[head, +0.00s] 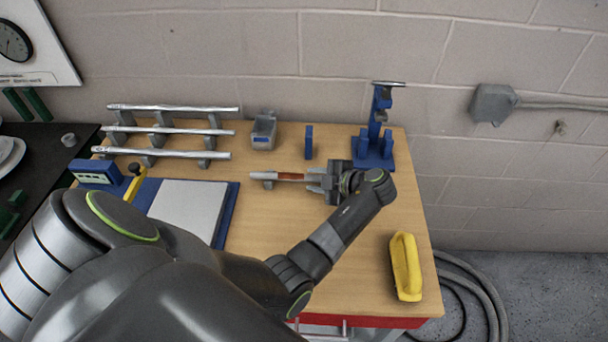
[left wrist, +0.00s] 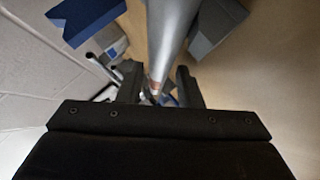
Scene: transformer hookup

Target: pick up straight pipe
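Three long silver straight pipes (head: 172,108) lie parallel on grey supports at the back left of the table. My left gripper (head: 314,181) is low over the table's middle, well right of those pipes, pointing left. Its fingers (left wrist: 162,88) stand apart in the left wrist view. A short silver piece with a brown section (head: 291,176) lies in line with the fingers. In the left wrist view a silver bar (left wrist: 172,28) runs toward the gap between the fingers, not visibly clamped. The gripper partly hides this piece. My right gripper is not visible.
A blue stand (head: 381,115) is behind the gripper, near a small blue block (head: 309,142) and a grey-blue bin (head: 264,131). A yellow handled tool (head: 405,266) lies front right. A white plate (head: 188,208) sits front left. Table between is clear.

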